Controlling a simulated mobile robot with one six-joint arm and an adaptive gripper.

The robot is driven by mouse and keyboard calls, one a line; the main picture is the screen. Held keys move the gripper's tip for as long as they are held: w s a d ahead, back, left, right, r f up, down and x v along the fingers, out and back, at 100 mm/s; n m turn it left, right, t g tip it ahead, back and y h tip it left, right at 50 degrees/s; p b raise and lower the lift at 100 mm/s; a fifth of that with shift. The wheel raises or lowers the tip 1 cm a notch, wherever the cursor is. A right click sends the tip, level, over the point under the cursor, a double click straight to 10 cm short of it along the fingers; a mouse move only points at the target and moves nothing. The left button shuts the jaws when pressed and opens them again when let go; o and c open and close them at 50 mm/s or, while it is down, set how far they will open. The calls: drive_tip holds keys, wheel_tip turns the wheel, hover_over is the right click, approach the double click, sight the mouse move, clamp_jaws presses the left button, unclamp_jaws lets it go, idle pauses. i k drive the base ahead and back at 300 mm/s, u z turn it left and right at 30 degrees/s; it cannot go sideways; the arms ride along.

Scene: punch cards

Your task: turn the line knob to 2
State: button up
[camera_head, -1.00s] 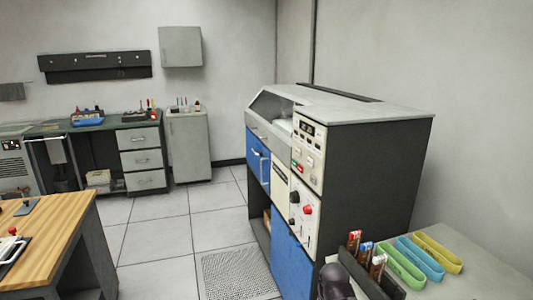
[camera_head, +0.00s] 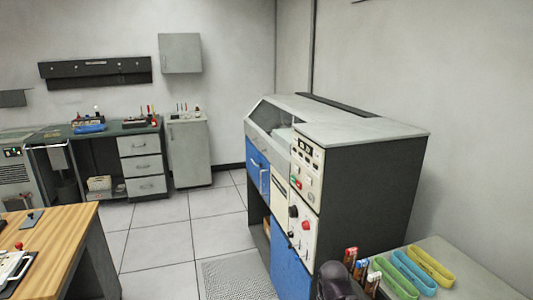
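A large grey and blue machine (camera_head: 375,185) stands right of centre. Its narrow front carries an upper white control panel (camera_head: 306,172) with a small dark display and several buttons. Below it is a lower white panel (camera_head: 302,235) with a black knob (camera_head: 293,211), a red knob (camera_head: 305,225) and small switches. Which of these is the line knob, and any numbers around it, are too small to read. A dark rounded shape, probably part of my own arm, shows at the bottom edge. The fingers of my gripper are not in view.
A grey table (camera_head: 470,268) at the lower right holds green, blue and yellow trays (camera_head: 412,270) and several upright packets. A wooden table (camera_head: 60,232) stands at the left. The tiled floor (camera_head: 160,240) between it and the machine is clear, with a perforated tile (camera_head: 235,280).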

sight(292, 210)
drive_tip(key=k, duration=0.65)
drive_tip(key=u, duration=0.2)
drive_tip(key=i, duration=1.6)
drive_tip(key=z, duration=0.2)
